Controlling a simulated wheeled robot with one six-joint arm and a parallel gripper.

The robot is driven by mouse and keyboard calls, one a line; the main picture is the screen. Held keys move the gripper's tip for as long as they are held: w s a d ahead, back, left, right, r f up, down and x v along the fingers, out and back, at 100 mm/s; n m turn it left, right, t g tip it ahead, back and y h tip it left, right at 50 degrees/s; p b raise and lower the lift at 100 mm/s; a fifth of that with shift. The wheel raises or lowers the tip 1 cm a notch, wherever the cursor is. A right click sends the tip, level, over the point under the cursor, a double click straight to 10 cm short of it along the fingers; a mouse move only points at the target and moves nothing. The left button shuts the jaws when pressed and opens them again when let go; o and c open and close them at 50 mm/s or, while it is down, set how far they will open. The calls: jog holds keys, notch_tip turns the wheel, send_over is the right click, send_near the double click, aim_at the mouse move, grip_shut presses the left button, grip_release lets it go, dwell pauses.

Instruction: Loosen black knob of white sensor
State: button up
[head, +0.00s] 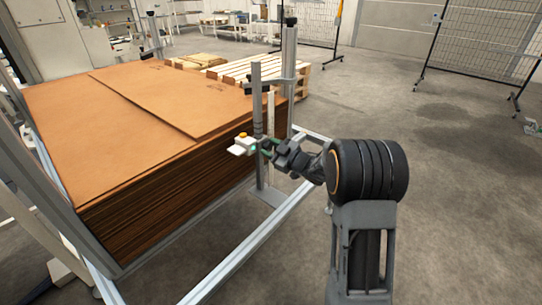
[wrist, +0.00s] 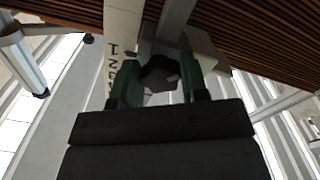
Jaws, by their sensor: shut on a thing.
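The white sensor (head: 241,147) with an orange top sits on a grey upright post beside the cardboard stack. A green light shows near its right side. My gripper (head: 267,146) is at the sensor's right side. In the wrist view, my gripper (wrist: 160,80) has its two green fingers on either side of the black knob (wrist: 159,72), shut on it. A pale part, possibly the sensor housing (wrist: 207,50), shows behind the right finger. The knob is mostly hidden in the head view.
A tall stack of brown cardboard sheets (head: 150,115) fills the left side, inside a metal frame (head: 250,250). A wooden pallet (head: 262,70) lies behind the post. Open concrete floor (head: 450,200) lies to the right.

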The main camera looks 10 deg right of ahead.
jog(key=n+b, duration=0.3)
jog(key=n, duration=0.1)
jog(key=shift+d+f, duration=0.1)
jog(key=shift+d, duration=0.05)
jog(key=shift+w+n+b, duration=0.1)
jog(key=shift+n+b, duration=0.8)
jog(key=shift+r, duration=0.2)
jog(key=o, duration=0.6)
jog(key=shift+d, duration=0.1)
jog(key=o, duration=0.3)
jog(key=p+v, duration=0.3)
jog(key=v, duration=1)
jog(key=shift+s+d, duration=0.15)
jog(key=shift+s, duration=0.15)
